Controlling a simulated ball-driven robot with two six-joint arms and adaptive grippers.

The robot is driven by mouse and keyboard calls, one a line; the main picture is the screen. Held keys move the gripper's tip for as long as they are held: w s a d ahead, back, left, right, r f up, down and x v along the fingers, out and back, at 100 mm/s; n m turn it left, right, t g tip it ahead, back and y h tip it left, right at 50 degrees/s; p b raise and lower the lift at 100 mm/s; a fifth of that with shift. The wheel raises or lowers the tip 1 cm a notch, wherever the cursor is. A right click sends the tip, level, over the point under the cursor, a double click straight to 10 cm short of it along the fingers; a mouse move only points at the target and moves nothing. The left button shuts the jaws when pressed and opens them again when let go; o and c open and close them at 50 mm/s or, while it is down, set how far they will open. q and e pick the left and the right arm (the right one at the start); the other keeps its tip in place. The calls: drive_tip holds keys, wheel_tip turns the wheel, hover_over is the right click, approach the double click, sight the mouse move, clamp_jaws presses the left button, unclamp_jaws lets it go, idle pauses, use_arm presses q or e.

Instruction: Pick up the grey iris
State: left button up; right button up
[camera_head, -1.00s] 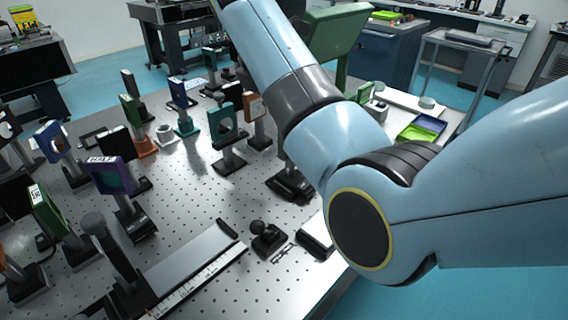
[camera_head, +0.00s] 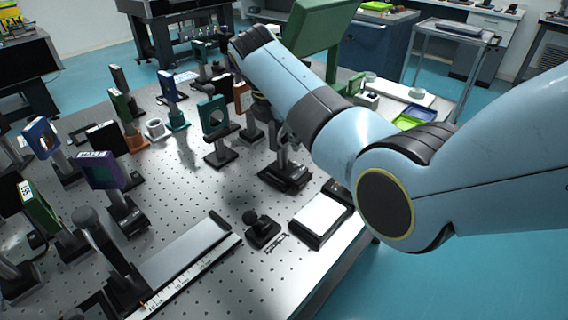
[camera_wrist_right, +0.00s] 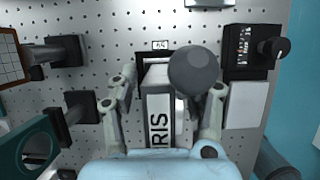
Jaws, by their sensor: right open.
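The grey iris (camera_wrist_right: 158,112) shows in the right wrist view as an upright grey block marked "IRIS", near the middle of the picture. My right gripper (camera_wrist_right: 168,92) is open, with one finger at each side of the iris. A gap shows on the left; contact on the right cannot be told. A dark grey ball (camera_wrist_right: 193,72) covers part of the view by the right finger. In the head view my right arm hides most of the iris and gripper; a post on a dark base (camera_head: 285,174) shows below the arm. My left gripper is not in view.
A green-teal framed mount (camera_head: 213,117) stands left of the arm, and a purple one (camera_head: 103,170) farther left. A black ball on a base (camera_head: 262,228) and a white-topped black box (camera_head: 320,215) lie near the front edge.

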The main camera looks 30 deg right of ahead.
clamp_jaws()
drive_tip(key=shift+r, duration=0.15)
idle(0.4)
